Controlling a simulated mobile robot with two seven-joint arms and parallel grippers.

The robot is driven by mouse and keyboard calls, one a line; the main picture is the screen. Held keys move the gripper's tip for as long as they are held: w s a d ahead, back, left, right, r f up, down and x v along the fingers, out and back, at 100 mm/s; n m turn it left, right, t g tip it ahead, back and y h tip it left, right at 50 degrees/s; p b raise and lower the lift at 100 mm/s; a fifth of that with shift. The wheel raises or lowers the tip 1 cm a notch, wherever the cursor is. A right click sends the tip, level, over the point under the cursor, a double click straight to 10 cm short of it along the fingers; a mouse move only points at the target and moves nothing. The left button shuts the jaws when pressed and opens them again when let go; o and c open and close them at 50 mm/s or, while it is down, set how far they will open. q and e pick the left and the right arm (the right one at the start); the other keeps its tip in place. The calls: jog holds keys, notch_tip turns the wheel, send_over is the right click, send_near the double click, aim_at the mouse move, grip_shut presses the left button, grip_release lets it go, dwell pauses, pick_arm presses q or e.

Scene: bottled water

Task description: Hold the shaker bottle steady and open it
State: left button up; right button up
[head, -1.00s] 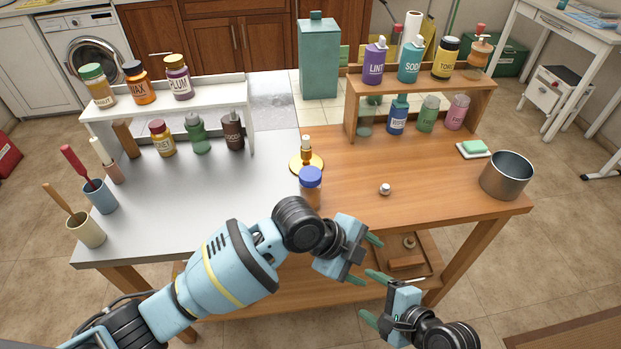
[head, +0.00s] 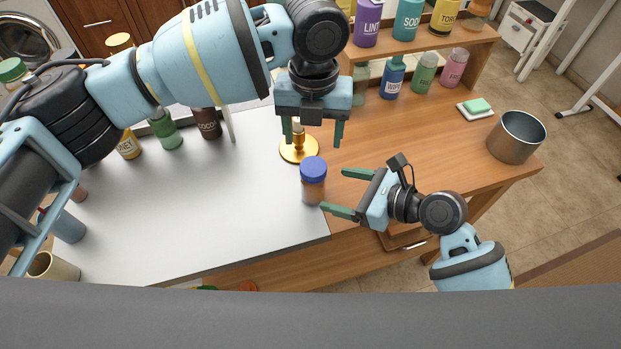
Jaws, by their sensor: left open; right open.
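The shaker bottle (head: 313,190), orange-brown with a blue cap (head: 313,169), stands upright on the table, near the seam between its white and wooden halves. My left gripper (head: 313,141) is open and empty, fingers pointing down, above and just behind the bottle in the picture. My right gripper (head: 335,190) is open, to the bottle's right, with its fingers pointing left at it. Its lower fingertip is close to the bottle's lower right side; I cannot tell whether they touch. Neither gripper holds the bottle.
A gold round base (head: 297,154) with a small bottle stands behind the shaker, partly covered by my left gripper. A metal pot (head: 516,137) and green soap on a dish (head: 476,106) are at the right. A wooden shelf (head: 478,52) holds several bottles. The white tabletop (head: 240,200) left of the shaker is clear.

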aim_at(314, 166)
pick_arm(q)
jog(key=shift+s+d, duration=0.1)
jog(key=shift+s, duration=0.05)
pick_arm(e)
jog(key=shift+a, duration=0.1)
jog(key=shift+x, duration=3.75)
grip_shut()
pick_arm(q)
jog(key=m, duration=0.4)
jog(key=shift+f, duration=4)
